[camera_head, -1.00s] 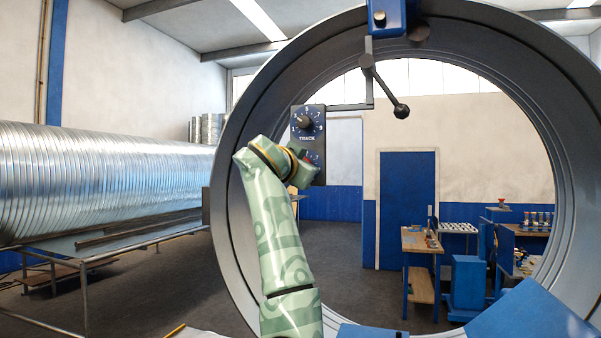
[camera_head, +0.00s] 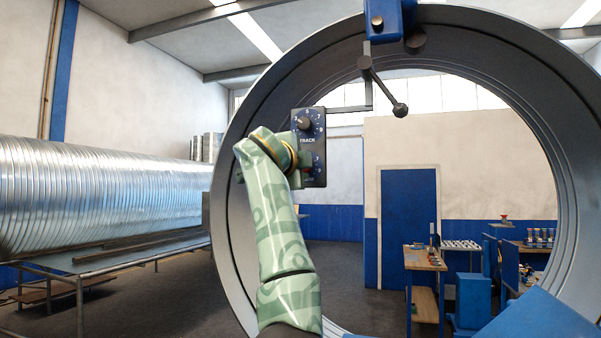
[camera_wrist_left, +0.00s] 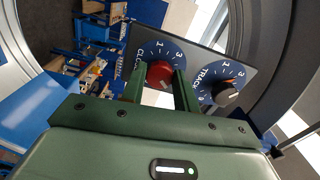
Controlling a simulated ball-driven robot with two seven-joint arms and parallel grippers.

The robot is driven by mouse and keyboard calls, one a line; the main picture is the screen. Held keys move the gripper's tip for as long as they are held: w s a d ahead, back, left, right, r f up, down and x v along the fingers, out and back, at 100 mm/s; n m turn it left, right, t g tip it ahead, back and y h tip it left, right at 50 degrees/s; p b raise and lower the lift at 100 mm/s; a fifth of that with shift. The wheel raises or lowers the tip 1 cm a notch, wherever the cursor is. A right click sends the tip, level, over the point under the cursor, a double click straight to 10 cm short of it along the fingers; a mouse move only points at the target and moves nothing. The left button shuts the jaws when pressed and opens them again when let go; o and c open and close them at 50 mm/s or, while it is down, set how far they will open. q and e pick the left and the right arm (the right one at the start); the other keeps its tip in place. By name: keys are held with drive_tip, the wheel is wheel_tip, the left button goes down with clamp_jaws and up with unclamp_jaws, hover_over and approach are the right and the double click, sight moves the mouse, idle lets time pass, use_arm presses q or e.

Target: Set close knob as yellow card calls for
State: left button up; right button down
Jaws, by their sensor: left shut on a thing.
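The control panel (camera_head: 320,145) hangs inside the big ring, with a black TRACK knob (camera_head: 303,123) above and a red CLOSE knob (camera_head: 308,168) below. In the left wrist view the red CLOSE knob (camera_wrist_left: 160,74) sits on a blue numbered dial, beside the TRACK knob (camera_wrist_left: 225,93). My left gripper (camera_wrist_left: 160,79) has one finger on each side of the CLOSE knob and is shut on it. Its setting cannot be read, as the fingers and the low angle hide part of the dial. No yellow card shows. My right gripper is out of view.
A large grey ring (camera_head: 232,130) surrounds the panel. A black ball-ended lever (camera_head: 400,110) hangs right of the panel from a blue block (camera_head: 388,18). A ribbed metal duct (camera_head: 100,190) lies on a stand at left. Benches stand beyond the ring.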

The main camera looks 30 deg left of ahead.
use_arm(q)
drive_tip(key=shift+w+f+m+b, duration=0.1)
drive_tip(key=shift+m+b, duration=0.4)
drive_tip(key=shift+m, duration=1.45)
drive_tip(key=shift+f+m+b, duration=0.1)
drive_tip(key=shift+m+b, duration=0.4)
drive_tip(key=shift+m, duration=1.75)
drive_tip(key=o, duration=1)
drive_tip(key=shift+d, duration=0.1)
drive_tip(key=shift+c, duration=0.2)
drive_tip(key=shift+r, duration=0.15)
